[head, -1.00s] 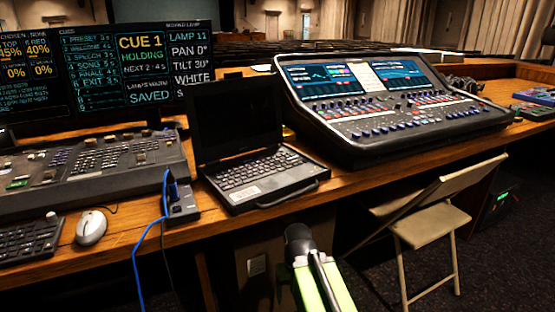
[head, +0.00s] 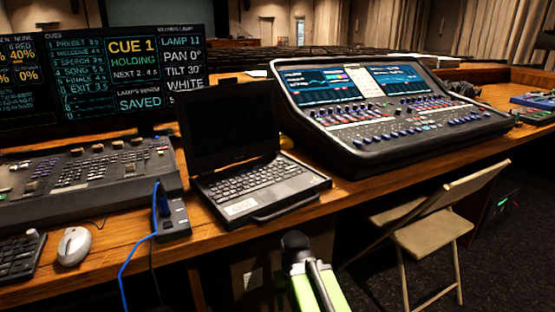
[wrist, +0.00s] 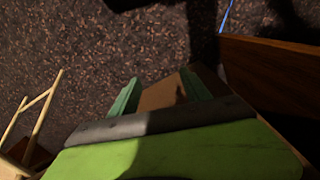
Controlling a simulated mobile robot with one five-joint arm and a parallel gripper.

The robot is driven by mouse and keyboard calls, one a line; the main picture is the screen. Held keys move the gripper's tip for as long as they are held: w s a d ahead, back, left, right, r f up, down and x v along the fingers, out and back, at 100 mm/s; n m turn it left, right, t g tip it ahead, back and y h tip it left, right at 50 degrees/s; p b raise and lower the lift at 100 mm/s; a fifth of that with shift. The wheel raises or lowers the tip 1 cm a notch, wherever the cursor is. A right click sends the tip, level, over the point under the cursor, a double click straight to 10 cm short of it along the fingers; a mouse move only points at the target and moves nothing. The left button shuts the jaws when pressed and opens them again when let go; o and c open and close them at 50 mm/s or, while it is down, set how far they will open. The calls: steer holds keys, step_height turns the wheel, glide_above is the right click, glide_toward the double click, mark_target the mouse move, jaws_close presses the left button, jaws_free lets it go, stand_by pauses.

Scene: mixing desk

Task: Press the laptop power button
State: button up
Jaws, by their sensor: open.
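The open black laptop (head: 262,181) stands on the wooden desk in the middle of the head view. Its screen (head: 230,127) is dark and its keyboard faces me. I cannot make out the power button. My arm (head: 312,280) rises at the bottom of the head view, in front of the desk edge and below the laptop. In the wrist view my gripper (wrist: 160,93) has its two green fingers apart with nothing held. It points toward the carpet and is not touching the laptop.
A mixing console (head: 385,112) stands right of the laptop. A small box with a blue cable (head: 172,215), a lighting desk (head: 85,180) and a mouse (head: 74,246) are to the left. A folding chair (head: 435,235) stands on the right. The desk edge (wrist: 265,65) shows beside my gripper.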

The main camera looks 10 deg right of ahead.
jaws_close()
steer(key=shift+d, duration=0.1)
stand_by(1.2)
